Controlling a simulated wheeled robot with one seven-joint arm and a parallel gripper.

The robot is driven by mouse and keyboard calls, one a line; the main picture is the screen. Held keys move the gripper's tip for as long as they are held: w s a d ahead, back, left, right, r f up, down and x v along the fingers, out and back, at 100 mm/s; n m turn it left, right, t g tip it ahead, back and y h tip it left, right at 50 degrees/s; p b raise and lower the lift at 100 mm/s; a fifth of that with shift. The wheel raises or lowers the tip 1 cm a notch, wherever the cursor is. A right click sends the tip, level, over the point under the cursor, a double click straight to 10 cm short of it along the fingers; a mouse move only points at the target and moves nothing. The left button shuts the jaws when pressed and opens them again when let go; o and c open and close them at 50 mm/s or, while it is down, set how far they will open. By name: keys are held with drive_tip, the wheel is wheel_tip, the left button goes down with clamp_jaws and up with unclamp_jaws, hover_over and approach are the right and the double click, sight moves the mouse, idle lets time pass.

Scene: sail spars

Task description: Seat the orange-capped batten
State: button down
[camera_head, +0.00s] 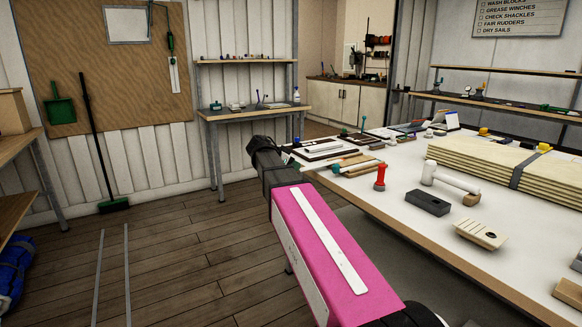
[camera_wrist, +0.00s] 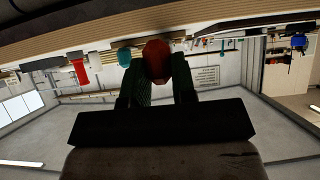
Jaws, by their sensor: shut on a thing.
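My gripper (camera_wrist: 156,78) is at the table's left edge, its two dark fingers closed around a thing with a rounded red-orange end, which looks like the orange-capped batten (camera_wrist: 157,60). The end is in shadow and the rest of the piece is hidden. In the head view my arm's dark end hides the fingertips and the held piece. Dark boards with pale strips (camera_head: 322,149) lie on the table just right of my gripper; I cannot make out a seat. Wooden rods (camera_head: 357,165), some with coloured ends, lie in front of them.
The white table (camera_head: 400,215) carries a red tool (camera_head: 380,178), a white-headed mallet (camera_head: 448,179), a dark block (camera_head: 428,202), a pale slotted block (camera_head: 480,235) and a strapped plank stack (camera_head: 500,165). A teal thing (camera_wrist: 124,57) shows beside the held end.

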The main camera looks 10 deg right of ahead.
approach(328, 163)
drive_tip(key=shift+x, duration=2.75)
drive_tip(key=c, duration=0.8)
unclamp_jaws()
drive_tip(key=shift+a, duration=0.1)
drive_tip(key=shift+c, duration=0.2)
drive_tip(key=shift+r, duration=0.1)
drive_tip(key=v, duration=1)
drive_tip(key=shift+a, duration=0.15)
drive_tip(key=s+a+f+n+g+y, duration=0.1)
drive_tip(key=s+a+f+n+y, duration=0.2)
drive_tip(key=s+f, duration=0.5)
drive_tip(key=s+a+f+n+g+y, duration=0.1)
drive_tip(key=s+a+f+n+y, duration=0.2)
drive_tip(key=f, duration=1.5)
drive_tip(key=s+a+f+n+g+y, duration=0.1)
drive_tip(key=s+a+f+n+y, duration=0.2)
drive_tip(key=s+f+n, duration=0.5)
drive_tip(key=s+f+y, duration=0.1)
drive_tip(key=s+f, duration=0.3)
drive_tip(key=s, duration=0.1)
drive_tip(key=shift+s+a+f+y, duration=0.25)
drive_tip(key=shift+a+f+y, duration=0.05)
drive_tip(key=shift+a+f, duration=0.1)
